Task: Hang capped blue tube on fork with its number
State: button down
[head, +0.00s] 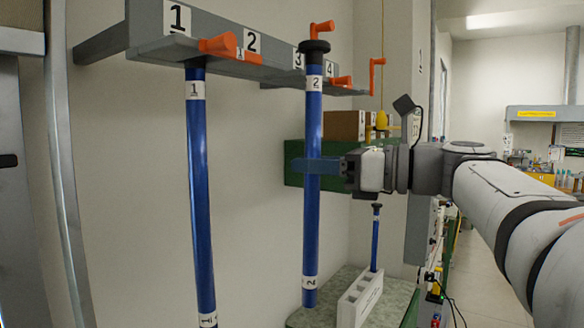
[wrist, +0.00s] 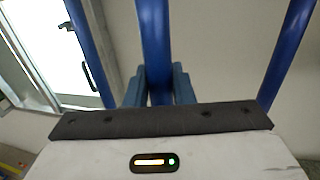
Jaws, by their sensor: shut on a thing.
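My gripper (head: 318,165) is shut on a long blue tube (head: 313,130) with a black cap and white labels reading 2. The wrist view shows this tube (wrist: 155,45) between both fingers.
A shorter-looking blue tube with a black cap (head: 375,238) stands in a white block (head: 360,298) on a speckled table (head: 330,282). More orange parts (head: 376,72) stand along the rack to the right. The wrist view shows blue tubes on the left (wrist: 88,45) and right (wrist: 288,50).

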jog(key=w+a+f, duration=0.1)
jog(key=w+a, duration=0.4)
jog(key=a, duration=0.2)
jog(key=shift+w, duration=0.25)
dwell(0.6)
jog(key=shift+f, duration=0.1)
jog(key=c, duration=1.2)
grip_release()
jog(key=shift+o, duration=0.2)
